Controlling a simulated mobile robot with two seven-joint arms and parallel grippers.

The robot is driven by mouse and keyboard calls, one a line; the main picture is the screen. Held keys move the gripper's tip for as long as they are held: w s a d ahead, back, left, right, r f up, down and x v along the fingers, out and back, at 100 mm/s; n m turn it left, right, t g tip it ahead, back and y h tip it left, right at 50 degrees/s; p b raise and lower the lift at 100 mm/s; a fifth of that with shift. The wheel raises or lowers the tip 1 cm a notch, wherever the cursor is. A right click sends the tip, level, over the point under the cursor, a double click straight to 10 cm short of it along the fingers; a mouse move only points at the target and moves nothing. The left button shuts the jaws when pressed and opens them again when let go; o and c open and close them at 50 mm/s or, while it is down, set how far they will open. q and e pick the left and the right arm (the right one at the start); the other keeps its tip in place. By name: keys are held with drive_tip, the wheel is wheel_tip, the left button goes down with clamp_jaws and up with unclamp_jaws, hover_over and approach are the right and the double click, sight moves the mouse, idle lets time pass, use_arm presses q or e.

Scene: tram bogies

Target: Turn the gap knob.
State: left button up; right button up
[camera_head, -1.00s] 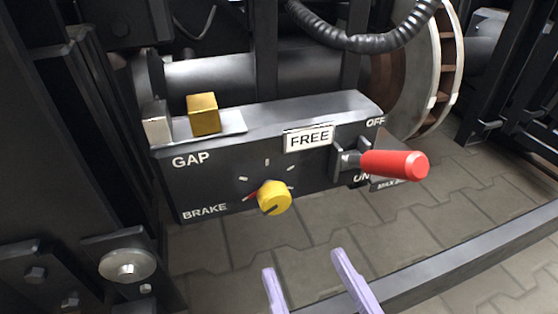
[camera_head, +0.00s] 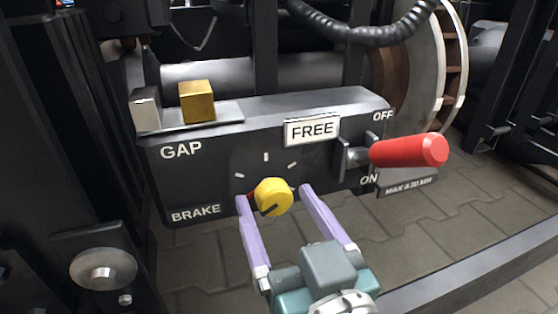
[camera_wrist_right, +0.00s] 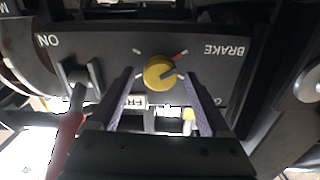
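The yellow gap knob (camera_head: 274,197) sits on the lower front face of a dark box (camera_head: 220,175) marked GAP and BRAKE. Its dark pointer line faces lower left in the head view, and white tick marks and a red mark ring it. My right gripper (camera_head: 273,195) is open, with one lilac finger on each side of the knob. In the right wrist view the knob (camera_wrist_right: 160,72) shows between and beyond the fingertips (camera_wrist_right: 160,78). I cannot tell whether the fingers touch it. My left gripper is not in view.
A red lever (camera_head: 410,151) sticks out to the right of the knob, between OFF and ON. A FREE plate (camera_head: 312,129) is above the knob. A gold block (camera_head: 197,101) and a silver block (camera_head: 146,112) sit on top. A dark rail (camera_head: 470,250) crosses the lower right.

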clamp_jaws()
idle(0.4)
drive_tip(key=shift+m, duration=0.3)
drive_tip(key=shift+m+p, duration=0.65)
drive_tip(key=shift+m, duration=0.25)
drive_tip(key=m, duration=0.2)
drive_tip(key=shift+m+p, duration=0.35)
drive_tip(key=shift+m, duration=0.05)
drive_tip(key=m, duration=0.3)
drive_tip(key=shift+d+f, duration=0.1)
drive_tip(key=shift+m, duration=1.7)
